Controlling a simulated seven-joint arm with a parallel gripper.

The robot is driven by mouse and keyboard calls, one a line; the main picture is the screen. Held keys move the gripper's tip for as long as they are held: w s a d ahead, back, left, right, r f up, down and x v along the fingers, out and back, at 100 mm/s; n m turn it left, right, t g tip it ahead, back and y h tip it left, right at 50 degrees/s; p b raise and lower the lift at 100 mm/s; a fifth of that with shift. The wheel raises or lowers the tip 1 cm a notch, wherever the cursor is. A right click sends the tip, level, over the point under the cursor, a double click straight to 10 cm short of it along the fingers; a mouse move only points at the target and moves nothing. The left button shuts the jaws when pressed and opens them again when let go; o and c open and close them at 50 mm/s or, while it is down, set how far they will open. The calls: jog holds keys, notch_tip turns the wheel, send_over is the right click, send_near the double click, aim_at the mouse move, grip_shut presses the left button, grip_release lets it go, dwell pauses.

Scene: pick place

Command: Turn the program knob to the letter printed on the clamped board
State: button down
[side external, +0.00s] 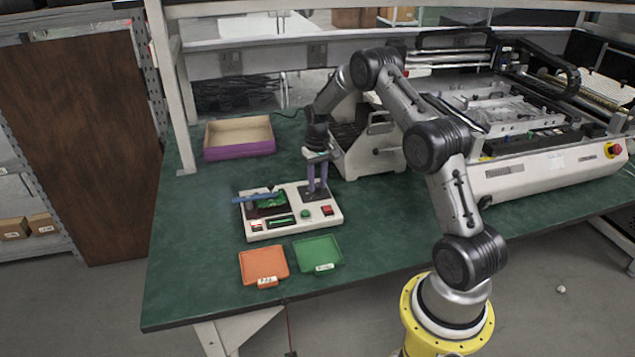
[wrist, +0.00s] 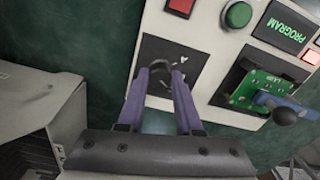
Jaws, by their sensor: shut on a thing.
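My gripper (wrist: 159,75) points down over the black dial plate (wrist: 147,52) at the right of the white test box (side external: 261,228). Its purple fingers are shut on the dark program knob (wrist: 158,88), which they partly hide. A small white mark shows on the plate beside the knob, too small to read. In the side view my gripper (side external: 317,192) stands over the same plate. A green board (side external: 270,201) sits in the box's dark bay under a blue clamp bar (side external: 252,197). In the wrist view the board (wrist: 250,90) carries a tiny, unreadable print.
The box has a green button (wrist: 238,14), a red button (wrist: 183,5) and a PROGRAM display (wrist: 284,24). An orange tray (side external: 263,262) and a green tray (side external: 318,254) lie in front. A cardboard box (side external: 238,132) stands behind, and a grey machine stands close behind my gripper.

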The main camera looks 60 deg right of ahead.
aim_at(318, 185)
jog(key=shift+m, duration=1.1)
jog(key=c, duration=0.6)
grip_release()
notch_tip(318, 185, up, 14)
jog(key=shift+f, duration=0.1)
